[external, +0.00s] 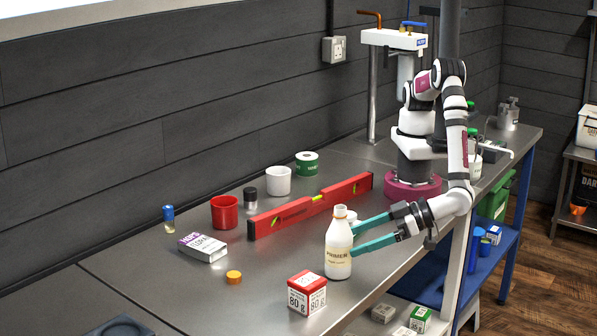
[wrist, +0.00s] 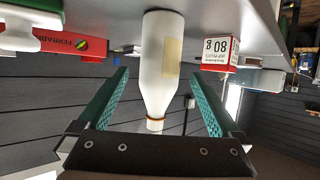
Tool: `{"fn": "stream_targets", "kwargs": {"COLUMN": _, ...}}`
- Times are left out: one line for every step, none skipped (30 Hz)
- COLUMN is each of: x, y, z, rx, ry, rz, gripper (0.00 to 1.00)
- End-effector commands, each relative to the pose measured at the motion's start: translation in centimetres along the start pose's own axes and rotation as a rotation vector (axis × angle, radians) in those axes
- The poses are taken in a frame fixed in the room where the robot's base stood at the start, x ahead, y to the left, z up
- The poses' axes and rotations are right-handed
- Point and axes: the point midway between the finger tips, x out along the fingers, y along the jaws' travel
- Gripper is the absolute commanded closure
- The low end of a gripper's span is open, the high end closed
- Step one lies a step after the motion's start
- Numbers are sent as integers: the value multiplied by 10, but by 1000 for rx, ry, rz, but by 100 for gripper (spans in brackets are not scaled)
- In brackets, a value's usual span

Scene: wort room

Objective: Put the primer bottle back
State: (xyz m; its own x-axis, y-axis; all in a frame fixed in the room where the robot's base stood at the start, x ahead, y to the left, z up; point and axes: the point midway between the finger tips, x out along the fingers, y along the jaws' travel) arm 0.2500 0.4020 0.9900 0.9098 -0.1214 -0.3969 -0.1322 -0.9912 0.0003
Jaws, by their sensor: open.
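The primer bottle (external: 338,246) is white with a cream label and stands upright near the front edge of the steel bench. Its neck looks open, with a thin orange ring showing in the wrist view (wrist: 160,75). My gripper (external: 354,238) reaches in low from the right with teal fingers spread. In the wrist view the fingers (wrist: 163,92) lie on either side of the bottle with gaps, and nothing is gripped. An orange cap (external: 234,277) lies on the bench to the left of the bottle.
A red-and-white 80 g box (external: 307,293) stands close by the bottle. A red spirit level (external: 310,206) lies behind it. A red cup (external: 225,212), white cup (external: 278,181), dark-capped jar (external: 250,199), hops box (external: 202,246) and blue-topped vial (external: 168,219) stand farther left and back.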

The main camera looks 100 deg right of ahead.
Motion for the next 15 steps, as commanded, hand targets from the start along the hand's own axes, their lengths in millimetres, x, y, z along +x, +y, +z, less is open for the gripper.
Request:
{"fn": "stream_targets", "kwargs": {"x": -16, "y": -1, "z": 0, "rx": 0, "ry": 0, "rz": -5, "gripper": 1}}
{"fn": "stream_targets", "kwargs": {"x": -24, "y": -1, "z": 0, "rx": 0, "ry": 0, "rz": -4, "gripper": 1}}
{"fn": "stream_targets", "kwargs": {"x": -34, "y": -1, "z": 0, "rx": 1, "ry": -1, "rz": -4, "gripper": 1}}
{"fn": "stream_targets", "kwargs": {"x": -42, "y": -1, "z": 0, "rx": 1, "ry": 0, "rz": -4, "gripper": 1}}
{"fn": "stream_targets", "kwargs": {"x": -48, "y": -1, "z": 0, "rx": 0, "ry": 0, "rz": -4, "gripper": 1}}
{"fn": "stream_targets", "kwargs": {"x": -55, "y": 0, "z": 0, "rx": 0, "ry": -1, "rz": -2, "gripper": 1}}
{"fn": "stream_targets", "kwargs": {"x": -60, "y": -1, "z": 0, "rx": 0, "ry": 0, "rz": -3, "gripper": 1}}
{"fn": "stream_targets", "kwargs": {"x": -64, "y": 0, "z": 0, "rx": 1, "ry": 0, "rz": -1, "gripper": 1}}
{"fn": "stream_targets", "kwargs": {"x": -68, "y": 0, "z": 0, "rx": 1, "ry": 0, "rz": -1, "gripper": 1}}
{"fn": "stream_targets", "kwargs": {"x": -70, "y": 0, "z": 0, "rx": 1, "ry": 0, "rz": -1, "gripper": 1}}
{"fn": "stream_targets", "kwargs": {"x": -72, "y": 0, "z": 0, "rx": 1, "ry": -1, "rz": 0, "gripper": 1}}
{"fn": "stream_targets", "kwargs": {"x": -73, "y": 0, "z": 0, "rx": 0, "ry": -1, "rz": 0, "gripper": 1}}
{"fn": "stream_targets", "kwargs": {"x": -73, "y": 0, "z": 0, "rx": 0, "ry": 0, "rz": 1, "gripper": 1}}
{"fn": "stream_targets", "kwargs": {"x": -73, "y": 0, "z": 0, "rx": 0, "ry": 0, "rz": 1, "gripper": 1}}
{"fn": "stream_targets", "kwargs": {"x": -73, "y": 0, "z": 0, "rx": 0, "ry": 0, "rz": 1, "gripper": 1}}
